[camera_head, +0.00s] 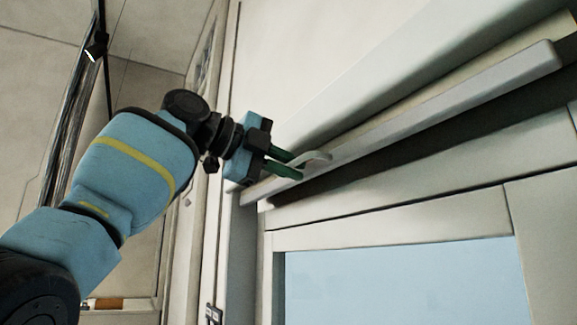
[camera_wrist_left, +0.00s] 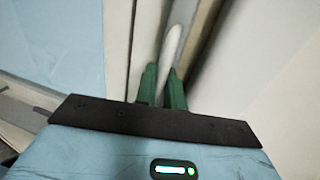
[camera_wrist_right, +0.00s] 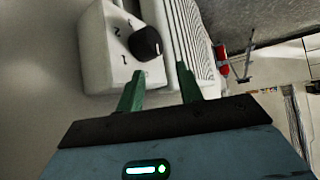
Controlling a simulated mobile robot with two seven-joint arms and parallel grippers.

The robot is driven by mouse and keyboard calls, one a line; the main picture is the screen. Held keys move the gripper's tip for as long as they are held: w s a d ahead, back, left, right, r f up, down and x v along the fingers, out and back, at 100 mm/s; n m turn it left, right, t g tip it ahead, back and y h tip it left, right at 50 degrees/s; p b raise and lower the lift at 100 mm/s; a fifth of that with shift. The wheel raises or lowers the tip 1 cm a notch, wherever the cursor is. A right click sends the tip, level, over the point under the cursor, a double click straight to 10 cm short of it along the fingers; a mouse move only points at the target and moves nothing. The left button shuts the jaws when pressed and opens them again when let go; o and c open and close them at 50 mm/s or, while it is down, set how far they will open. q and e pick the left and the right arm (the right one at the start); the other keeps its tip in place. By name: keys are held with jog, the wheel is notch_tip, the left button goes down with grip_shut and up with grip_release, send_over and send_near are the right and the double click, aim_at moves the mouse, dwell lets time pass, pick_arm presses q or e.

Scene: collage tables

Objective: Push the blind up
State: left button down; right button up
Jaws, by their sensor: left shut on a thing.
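The blind (camera_head: 420,118) is a pale bar running slantwise across the head view, above the window. A small light handle (camera_head: 318,157) loops out from it near its left end. My left gripper (camera_head: 297,168) has its green fingers shut on this handle. In the left wrist view, the pale handle (camera_wrist_left: 172,45) reaches up from between the close-set fingertips (camera_wrist_left: 162,86). My right gripper (camera_wrist_right: 160,88) shows only in the right wrist view. Its green fingers are apart with nothing seen held between them.
The light blue window pane (camera_head: 400,283) and its pale frame lie below the blind. A white box with a black dial (camera_wrist_right: 146,43) and a ribbed panel (camera_wrist_right: 190,40) are close ahead of my right gripper. A pale wall (camera_head: 270,60) stands behind the left arm.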

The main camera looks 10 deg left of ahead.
pick_arm(q)
jog(key=c, duration=1.7)
grip_release()
jog(key=shift+s+r, duration=0.15)
jog(key=shift+r, duration=0.35)
jog(key=shift+o, duration=0.3)
jog(key=shift+f, duration=0.15)
jog(key=shift+a, duration=0.1)
jog(key=v, duration=0.7)
jog(key=shift+s+a, duration=0.2)
jog(key=shift+a, duration=0.1)
